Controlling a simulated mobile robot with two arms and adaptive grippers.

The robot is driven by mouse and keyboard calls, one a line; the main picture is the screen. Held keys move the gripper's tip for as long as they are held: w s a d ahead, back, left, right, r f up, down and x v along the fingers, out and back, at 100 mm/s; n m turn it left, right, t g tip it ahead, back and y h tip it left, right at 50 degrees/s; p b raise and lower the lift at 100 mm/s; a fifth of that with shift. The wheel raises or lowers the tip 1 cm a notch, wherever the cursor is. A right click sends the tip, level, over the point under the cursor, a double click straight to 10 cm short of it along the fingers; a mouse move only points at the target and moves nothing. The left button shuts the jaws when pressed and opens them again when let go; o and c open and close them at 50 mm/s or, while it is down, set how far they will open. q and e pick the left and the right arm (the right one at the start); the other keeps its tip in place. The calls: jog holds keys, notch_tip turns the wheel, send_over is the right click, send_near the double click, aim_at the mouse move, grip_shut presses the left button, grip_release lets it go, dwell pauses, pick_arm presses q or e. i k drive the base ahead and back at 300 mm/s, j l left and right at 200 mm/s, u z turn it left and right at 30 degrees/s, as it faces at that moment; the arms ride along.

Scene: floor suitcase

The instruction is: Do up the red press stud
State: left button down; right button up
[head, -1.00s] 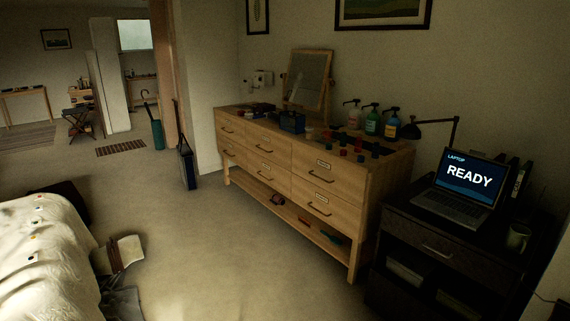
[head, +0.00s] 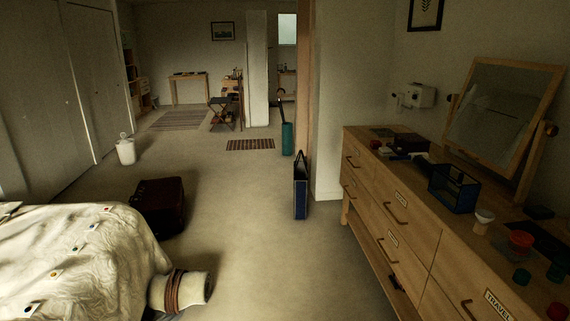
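Several small press studs with coloured centres run in a row along the pale bed cover (head: 120,250) at the lower left. One has an orange centre (head: 54,273) and the nearest has a dark blue centre (head: 28,310). Neither of my grippers is in view.
A dark red suitcase (head: 163,205) stands on the floor beyond the bed. A rolled pale bundle with brown straps (head: 180,291) is at the bed's corner. A wooden dresser (head: 385,225) fills the right. A blue bag (head: 300,190) stands near the doorway. The middle floor is clear.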

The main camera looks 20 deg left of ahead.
aim_at(106, 208)
jog(key=i+j+u, duration=0.2)
jog(key=i+u, duration=0.2)
jog(key=i, duration=0.3)
jog(key=i+u, duration=0.35)
jog(key=i, duration=0.35)
jog(key=i+l+u, duration=0.25)
jog(key=i+u, duration=0.15)
jog(key=i, duration=0.3)
jog(key=i+j+u, duration=0.3)
jog(key=i, duration=0.2)
jog(key=i+u, duration=0.25)
jog(key=i, duration=0.2)
